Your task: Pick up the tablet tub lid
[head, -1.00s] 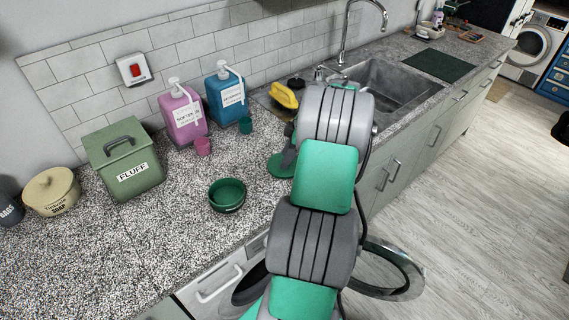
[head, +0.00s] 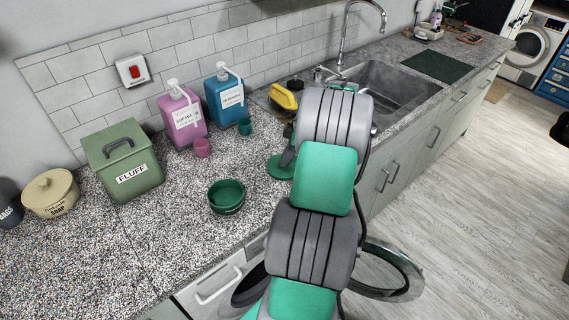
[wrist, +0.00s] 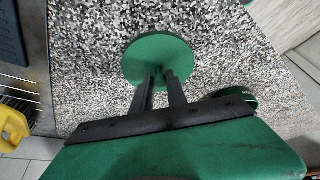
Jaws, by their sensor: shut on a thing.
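The tablet tub lid, a flat round green disc (wrist: 157,52), is at my fingertips in the wrist view. It also shows in the head view (head: 279,168), just left of my arm. My gripper (wrist: 161,78) is shut on the lid at its middle, with the two dark fingers close together there. What they grip is mostly hidden by the fingertips. I cannot tell whether the lid touches the counter. An open green tub (head: 227,197) stands on the counter left of the lid.
A green FLUFF bin (head: 123,163), a cream pot (head: 50,195), and pink (head: 184,120) and blue (head: 226,100) dispensers with small cups stand on the speckled counter. A yellow object (head: 283,97) is by the sink (head: 390,90). The counter in front of the tub is clear.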

